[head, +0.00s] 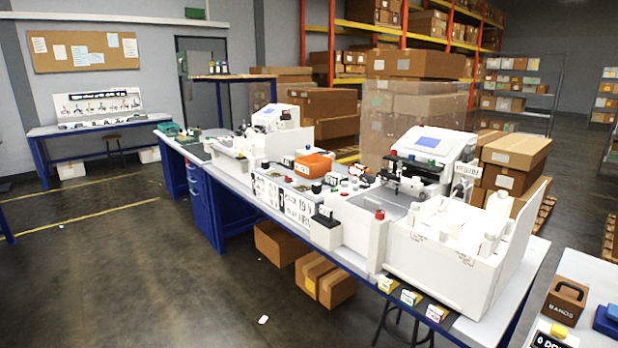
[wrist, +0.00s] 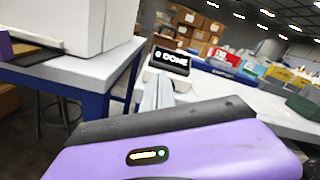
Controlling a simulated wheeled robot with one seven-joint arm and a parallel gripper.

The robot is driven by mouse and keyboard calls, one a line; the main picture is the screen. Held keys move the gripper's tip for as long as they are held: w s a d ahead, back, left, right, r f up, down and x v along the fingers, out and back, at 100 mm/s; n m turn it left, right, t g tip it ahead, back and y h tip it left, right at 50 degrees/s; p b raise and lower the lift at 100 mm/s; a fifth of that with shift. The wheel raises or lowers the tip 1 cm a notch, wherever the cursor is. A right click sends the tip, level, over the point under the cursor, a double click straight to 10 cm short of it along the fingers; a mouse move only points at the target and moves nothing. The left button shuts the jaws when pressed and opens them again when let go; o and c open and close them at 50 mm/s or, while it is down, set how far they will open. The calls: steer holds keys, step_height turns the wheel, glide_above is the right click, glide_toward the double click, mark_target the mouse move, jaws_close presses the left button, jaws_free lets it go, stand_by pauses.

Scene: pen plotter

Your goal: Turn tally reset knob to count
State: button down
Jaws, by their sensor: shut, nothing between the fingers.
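A tally display, a black panel reading "0 DONE" on a white housing, stands ahead of my gripper in the wrist view (wrist: 172,61). It is cut off at the lower right of the head view (head: 548,341). A small yellow piece (head: 558,330) shows at that display's top edge; I cannot tell whether it is the tally reset knob. No knob can be made out in the wrist view. My gripper (wrist: 158,90) shows as grey fingers beyond the purple wrist body, shut and empty, in front of the display. The head view does not show my gripper.
A brown box marked "BANDS" (head: 566,300) and a blue item (head: 608,318) stand near the display. The long plotter bench (head: 520,262) stands to the left across a gap.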

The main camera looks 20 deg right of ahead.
steer(key=v, duration=0.3)
stand_by(0.4)
